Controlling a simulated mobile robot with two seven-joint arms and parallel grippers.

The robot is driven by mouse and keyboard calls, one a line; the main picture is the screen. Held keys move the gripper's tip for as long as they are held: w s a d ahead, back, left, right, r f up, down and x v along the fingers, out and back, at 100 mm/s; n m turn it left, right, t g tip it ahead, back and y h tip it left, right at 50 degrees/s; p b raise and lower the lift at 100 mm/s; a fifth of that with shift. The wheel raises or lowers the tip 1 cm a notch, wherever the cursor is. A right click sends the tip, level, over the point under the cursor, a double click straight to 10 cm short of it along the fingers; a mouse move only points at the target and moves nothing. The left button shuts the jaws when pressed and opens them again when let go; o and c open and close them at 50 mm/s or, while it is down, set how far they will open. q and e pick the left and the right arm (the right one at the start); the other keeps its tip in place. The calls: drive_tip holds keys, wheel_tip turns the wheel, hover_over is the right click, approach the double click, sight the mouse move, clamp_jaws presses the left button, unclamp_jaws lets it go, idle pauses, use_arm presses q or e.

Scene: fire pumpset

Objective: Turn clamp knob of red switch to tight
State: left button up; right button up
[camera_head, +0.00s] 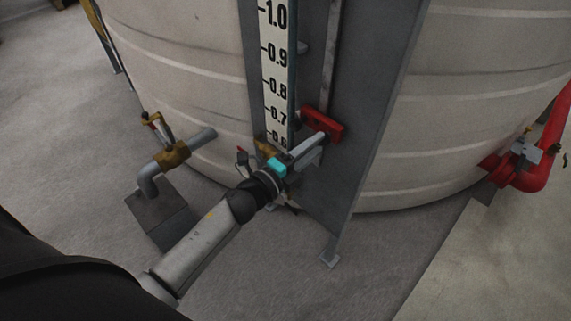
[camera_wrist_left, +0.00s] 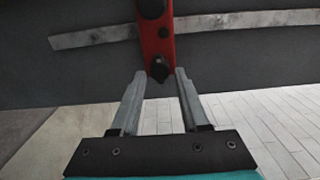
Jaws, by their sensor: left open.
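The red switch (camera_head: 322,125) is mounted on the grey panel beside the level scale in the head view. In the left wrist view the red switch (camera_wrist_left: 157,32) hangs down as a narrow red bar, with a dark clamp knob (camera_wrist_left: 160,70) at its lower end. My left gripper (camera_head: 318,147) reaches up to the switch from the lower left. In the left wrist view my left gripper (camera_wrist_left: 160,73) is open, with one finger on each side of the knob and a gap visible on both sides. The knob is hidden in the head view. My right gripper is not in view.
The grey panel (camera_head: 358,110) and numbered scale (camera_head: 276,70) stand in front of a large pale tank (camera_head: 480,100). A valve pipe (camera_head: 172,155) stands at left, and a red pipe (camera_head: 535,170) at right. Open floor (camera_head: 400,270) lies in front.

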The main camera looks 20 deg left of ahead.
use_arm(q)
drive_tip(key=p+v, duration=0.1)
drive_tip(key=v, duration=1.3)
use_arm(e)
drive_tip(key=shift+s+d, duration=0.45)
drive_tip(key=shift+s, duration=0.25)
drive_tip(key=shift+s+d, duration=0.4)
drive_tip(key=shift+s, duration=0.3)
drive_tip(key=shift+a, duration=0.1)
use_arm(q)
drive_tip(key=s+a+f+n+g+y, duration=0.15)
drive_tip(key=f+n, duration=0.25)
drive_tip(key=f, duration=0.4)
drive_tip(key=s+a+f+n+g+y, duration=0.1)
drive_tip(key=s+f+n+g+y, duration=0.15)
drive_tip(key=f+n, duration=0.45)
drive_tip(key=s+a+f+n+g+y, duration=0.1)
drive_tip(key=s+f+n+g+y, duration=0.15)
drive_tip(key=f, duration=0.75)
drive_tip(key=s+f+n+g, duration=0.6)
drive_tip(key=s+f+g, duration=0.2)
drive_tip(key=s+f, duration=0.6)
drive_tip(key=s, duration=0.4)
drive_tip(key=shift+p, duration=0.35)
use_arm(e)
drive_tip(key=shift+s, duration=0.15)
